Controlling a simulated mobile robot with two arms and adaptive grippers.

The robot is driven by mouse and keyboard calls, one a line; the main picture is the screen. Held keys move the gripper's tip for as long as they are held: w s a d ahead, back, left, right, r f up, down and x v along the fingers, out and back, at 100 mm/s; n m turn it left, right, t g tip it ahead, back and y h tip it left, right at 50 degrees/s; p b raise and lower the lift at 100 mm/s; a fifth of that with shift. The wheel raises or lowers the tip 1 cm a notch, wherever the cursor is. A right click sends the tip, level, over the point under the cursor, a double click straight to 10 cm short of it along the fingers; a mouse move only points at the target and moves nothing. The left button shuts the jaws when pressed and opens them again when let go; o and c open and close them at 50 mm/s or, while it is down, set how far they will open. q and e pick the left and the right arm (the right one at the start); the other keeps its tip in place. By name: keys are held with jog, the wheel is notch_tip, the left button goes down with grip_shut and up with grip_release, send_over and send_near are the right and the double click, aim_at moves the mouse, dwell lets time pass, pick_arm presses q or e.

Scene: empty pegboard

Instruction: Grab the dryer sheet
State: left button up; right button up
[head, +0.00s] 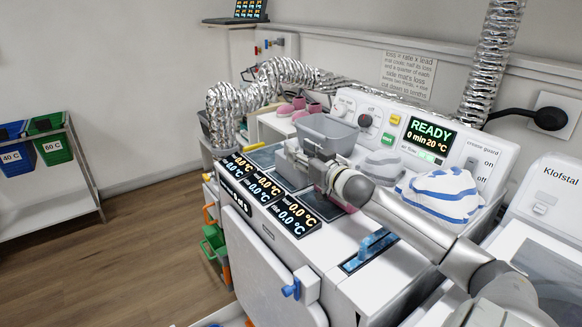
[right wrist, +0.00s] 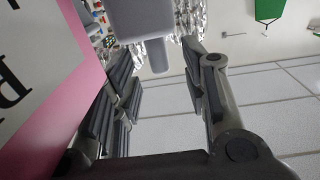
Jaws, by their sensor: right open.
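No dryer sheet can be made out for certain in either view. In the head view my right gripper (head: 298,162) is over the top of the white dryer (head: 262,258), in front of a grey bin (head: 325,133). In the right wrist view the gripper (right wrist: 160,92) has its fingers apart with nothing seen between them. A pink and white printed surface (right wrist: 55,95) lies close along its left finger; whether they touch I cannot tell. The grey bin also shows beyond the fingertips (right wrist: 140,20). My left gripper is not in view.
Display panels (head: 295,215) line the dryer's front edge. A striped cloth bundle (head: 442,195) lies right of my arm. A READY control panel (head: 430,135) and a silver hose (head: 285,75) stand behind.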

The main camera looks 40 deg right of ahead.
aim_at(291, 143)
jog(key=shift+w+d+r, duration=0.15)
jog(key=shift+w, duration=0.45)
jog(key=w, duration=0.2)
jog(key=shift+w+d+p, duration=0.2)
jog(key=shift+w+p, duration=0.1)
jog(key=shift+p, duration=0.05)
jog(key=shift+w, duration=0.75)
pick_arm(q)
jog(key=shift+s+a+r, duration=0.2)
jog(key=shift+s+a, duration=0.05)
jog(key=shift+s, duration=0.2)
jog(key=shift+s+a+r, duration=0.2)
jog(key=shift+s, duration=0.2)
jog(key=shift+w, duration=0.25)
pick_arm(e)
jog(key=c, duration=0.8)
